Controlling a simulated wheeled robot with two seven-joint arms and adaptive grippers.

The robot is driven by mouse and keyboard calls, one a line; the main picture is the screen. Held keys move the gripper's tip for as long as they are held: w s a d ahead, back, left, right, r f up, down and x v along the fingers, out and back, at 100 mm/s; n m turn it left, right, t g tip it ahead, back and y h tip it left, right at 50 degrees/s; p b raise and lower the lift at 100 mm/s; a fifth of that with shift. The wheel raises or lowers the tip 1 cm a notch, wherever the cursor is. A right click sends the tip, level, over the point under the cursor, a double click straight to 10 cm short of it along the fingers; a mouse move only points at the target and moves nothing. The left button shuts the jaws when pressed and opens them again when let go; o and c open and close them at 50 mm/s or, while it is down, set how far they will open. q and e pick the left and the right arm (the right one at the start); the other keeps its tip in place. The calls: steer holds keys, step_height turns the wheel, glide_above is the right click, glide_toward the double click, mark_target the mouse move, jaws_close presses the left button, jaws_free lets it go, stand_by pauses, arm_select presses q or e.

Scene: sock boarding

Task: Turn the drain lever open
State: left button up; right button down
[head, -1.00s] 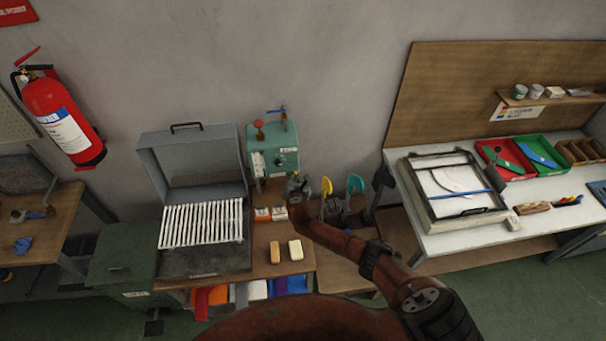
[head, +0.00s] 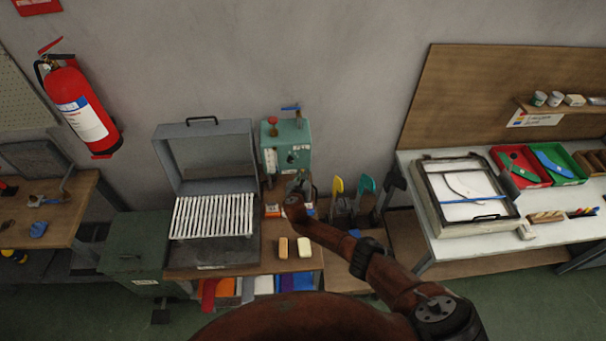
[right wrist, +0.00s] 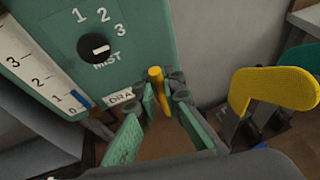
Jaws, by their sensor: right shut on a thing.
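The drain lever (right wrist: 155,78) is a short yellow handle low on the green steam box (head: 287,148), beside a partly hidden label reading "DRA". My right gripper (right wrist: 160,108) has its green-padded fingers on either side of the lever and is shut on it. The lever stands roughly upright in the right wrist view. In the head view my right gripper (head: 298,186) is at the box's lower right front, and the lever cannot be made out there. My left gripper is not in view.
A dial (right wrist: 97,47) marked MIST and a level scale (right wrist: 32,65) are on the box face. A yellow foot-shaped board (right wrist: 270,88) stands close to the right of my gripper. An open grey case (head: 212,217) stands left of the box. A white table (head: 450,245) is at right.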

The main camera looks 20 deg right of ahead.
steer(key=c, duration=2)
jaws_free()
steer(key=shift+c, duration=0.2)
steer(key=v, duration=1.2)
